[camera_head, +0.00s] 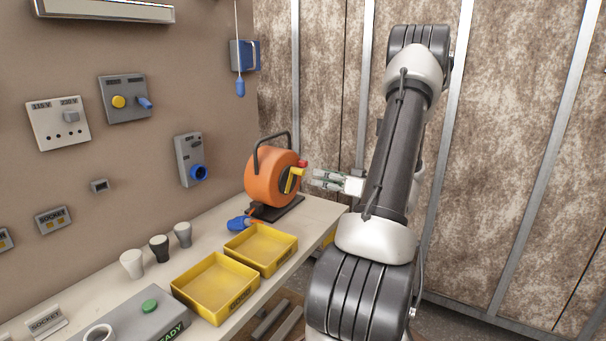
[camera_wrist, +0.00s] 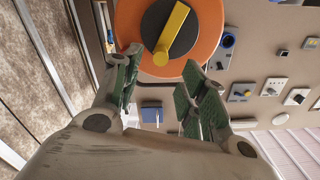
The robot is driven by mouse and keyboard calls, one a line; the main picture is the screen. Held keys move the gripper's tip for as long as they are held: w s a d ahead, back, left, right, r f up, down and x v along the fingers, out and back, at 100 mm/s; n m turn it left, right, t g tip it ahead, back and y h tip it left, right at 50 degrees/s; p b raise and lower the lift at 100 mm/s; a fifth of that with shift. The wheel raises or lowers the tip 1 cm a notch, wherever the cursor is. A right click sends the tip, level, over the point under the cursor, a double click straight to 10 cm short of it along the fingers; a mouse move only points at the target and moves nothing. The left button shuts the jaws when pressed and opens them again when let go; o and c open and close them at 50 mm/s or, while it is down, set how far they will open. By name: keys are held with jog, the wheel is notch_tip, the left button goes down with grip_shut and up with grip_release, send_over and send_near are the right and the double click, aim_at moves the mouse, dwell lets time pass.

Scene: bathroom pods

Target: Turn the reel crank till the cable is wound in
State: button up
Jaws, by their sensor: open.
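The orange cable reel (camera_head: 268,182) stands on a dark base at the far end of the counter, with a black carrying frame. Its yellow crank (camera_head: 291,181) is on the face toward my gripper, with a red knob (camera_head: 302,163) near the top. A blue plug (camera_head: 238,222) lies by the reel's foot. My gripper (camera_head: 316,179) is open and empty, just right of the crank. In the wrist view, the crank (camera_wrist: 172,33) slants across the dark hub of the orange reel (camera_wrist: 207,28). Its lower end appears between the open fingertips (camera_wrist: 163,62); contact cannot be told.
Two yellow trays (camera_head: 287,246) (camera_head: 246,293) lie along the counter's front edge. Several cups (camera_head: 159,248) and a grey box with a green button (camera_head: 149,306) stand farther left. Switches and sockets are on the wall, with a blue-ended pull cord (camera_head: 240,87) hanging behind the reel.

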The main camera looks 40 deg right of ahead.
aim_at(303, 172)
jog(key=x, duration=0.8)
jog(key=shift+s, duration=0.1)
jog(key=shift+c, duration=0.3)
grip_shut()
